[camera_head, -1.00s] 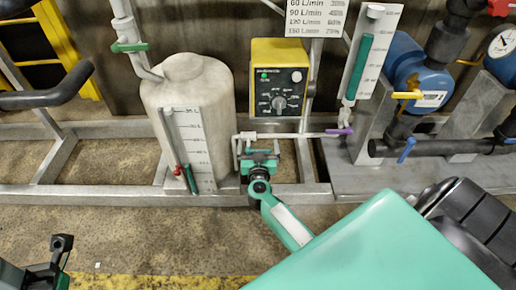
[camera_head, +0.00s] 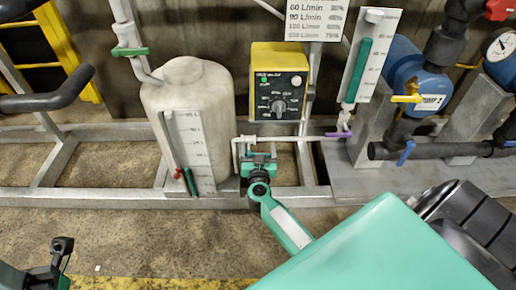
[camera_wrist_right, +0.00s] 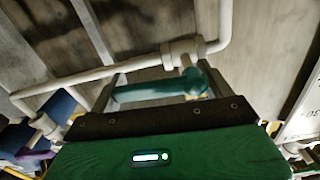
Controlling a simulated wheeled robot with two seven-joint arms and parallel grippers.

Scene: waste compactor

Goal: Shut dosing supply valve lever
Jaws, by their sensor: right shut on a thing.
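A green valve lever (camera_wrist_right: 158,90) lies across between the two fingers of my right gripper (camera_wrist_right: 160,88) in the right wrist view. It sits beside a pale valve body (camera_wrist_right: 182,53) on a white pipe. In the head view my right gripper (camera_head: 258,160) is at this small pipe, just right of the white tank's base, and is shut on the lever. The lever is partly hidden there by the gripper. My left gripper (camera_head: 62,250) is at the bottom left, away from the pipes; its finger gap is unclear.
The white tank (camera_head: 188,110) stands left of my right gripper. A yellow control box (camera_head: 280,80) is above it. A purple lever (camera_head: 338,134) lies to the right. Another green lever (camera_head: 131,51) is on the pipe above the tank. A blue pump (camera_head: 425,90) stands at right.

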